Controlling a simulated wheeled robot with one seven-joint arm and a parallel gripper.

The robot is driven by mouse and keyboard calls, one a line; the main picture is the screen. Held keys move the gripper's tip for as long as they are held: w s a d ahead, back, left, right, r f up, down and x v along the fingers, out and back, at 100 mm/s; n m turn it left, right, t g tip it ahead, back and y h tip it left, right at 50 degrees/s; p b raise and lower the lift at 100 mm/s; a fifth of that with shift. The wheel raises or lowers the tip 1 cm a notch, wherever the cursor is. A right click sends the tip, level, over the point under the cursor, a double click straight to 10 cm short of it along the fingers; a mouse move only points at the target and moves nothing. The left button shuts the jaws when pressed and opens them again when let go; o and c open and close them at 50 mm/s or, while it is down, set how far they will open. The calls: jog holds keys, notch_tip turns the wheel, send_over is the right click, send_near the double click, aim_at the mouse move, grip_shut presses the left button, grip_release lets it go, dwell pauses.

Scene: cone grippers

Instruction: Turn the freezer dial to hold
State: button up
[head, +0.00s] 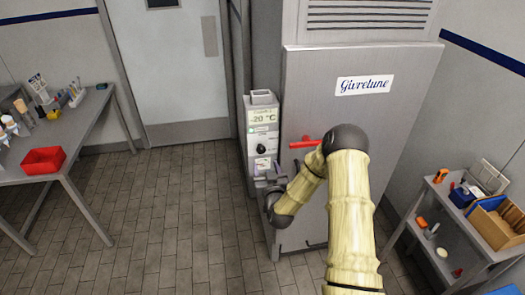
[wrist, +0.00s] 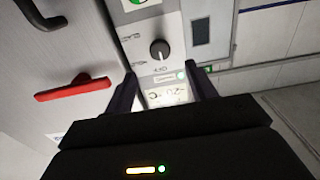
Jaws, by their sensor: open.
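The freezer dial (head: 262,149) is a small black knob on the pale control panel to the left of the freezer door. In the wrist view the dial (wrist: 160,49) shows beyond the fingertips, with its pointer line near upright in that picture. My gripper (wrist: 160,82) is open and empty. Its two dark fingers stand apart, one on each side of the panel, and do not touch the dial. In the head view my gripper (head: 266,172) is in front of the panel, just below the dial. The panel's display (head: 263,119) reads -20 °C.
A red handle (head: 304,143) sticks out from the freezer door (head: 345,115) close to my arm. A table with a red tray (head: 43,160) stands at the left. A shelf cart with a wooden box (head: 495,222) stands at the right. The tiled floor between is clear.

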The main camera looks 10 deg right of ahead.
aim_at(261, 151)
jog(key=shift+w+p, duration=1.55)
jog(key=shift+w, duration=2.45)
jog(key=shift+c, duration=0.5)
jog(key=c, duration=0.9)
